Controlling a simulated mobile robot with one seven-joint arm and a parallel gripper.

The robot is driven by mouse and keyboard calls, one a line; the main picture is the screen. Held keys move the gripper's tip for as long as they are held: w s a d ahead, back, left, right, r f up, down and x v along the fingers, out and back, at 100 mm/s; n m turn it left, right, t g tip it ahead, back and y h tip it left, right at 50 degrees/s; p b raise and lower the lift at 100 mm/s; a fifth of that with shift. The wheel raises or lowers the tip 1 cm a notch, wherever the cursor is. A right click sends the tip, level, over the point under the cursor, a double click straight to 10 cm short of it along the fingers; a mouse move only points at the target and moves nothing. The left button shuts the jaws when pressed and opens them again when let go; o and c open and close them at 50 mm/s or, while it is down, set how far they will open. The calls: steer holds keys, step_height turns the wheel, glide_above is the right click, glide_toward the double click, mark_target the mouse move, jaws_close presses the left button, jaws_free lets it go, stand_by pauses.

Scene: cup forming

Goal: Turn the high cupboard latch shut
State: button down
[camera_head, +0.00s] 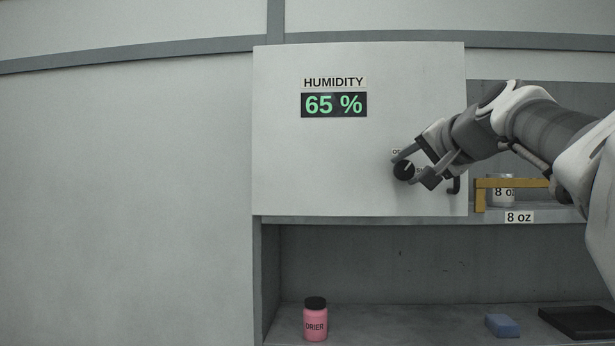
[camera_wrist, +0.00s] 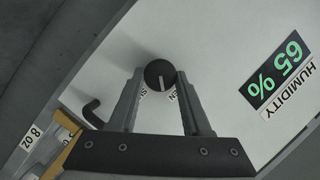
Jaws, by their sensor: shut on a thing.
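The high cupboard door (camera_head: 300,170) is a pale flat panel and looks closed. Its latch is a round black knob (camera_head: 404,170) with a white pointer line, at the door's lower right. My gripper (camera_head: 408,167) is shut on this latch knob. In the wrist view the two fingers flank the knob (camera_wrist: 160,73), one on each side. The pointer there lies between two labels, one starting with "S" and one ending in "EN". The fingers partly cover both labels. A black door handle (camera_head: 455,185) is right of the knob.
A humidity display (camera_head: 334,105) reads 65 %. An 8 oz cup (camera_head: 502,190) stands behind a yellow bracket (camera_head: 480,197) on the shelf to the right. Below are a pink drier jar (camera_head: 315,322), a blue block (camera_head: 502,325) and a dark tray (camera_head: 580,322).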

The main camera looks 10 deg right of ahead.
steer(key=m+t+b, duration=0.1)
steer(key=m+b, duration=0.1)
steer(key=f+m+t+y+b, duration=0.1)
steer(key=m+b, duration=0.1)
steer(key=m, duration=0.1)
steer(key=shift+d+y, duration=0.1)
steer(key=shift+y, duration=0.2)
steer(key=shift+m+t+b, duration=0.9)
steer(key=shift+m+b, duration=0.6)
steer(key=shift+m, duration=0.4)
steer(key=shift+r+m, duration=0.1)
steer(key=shift+m, duration=0.2)
steer(key=shift+c, duration=1.8)
jaws_free()
steer(key=b+v, duration=0.2)
steer(key=v, duration=1.5)
steer(key=shift+s, duration=0.2)
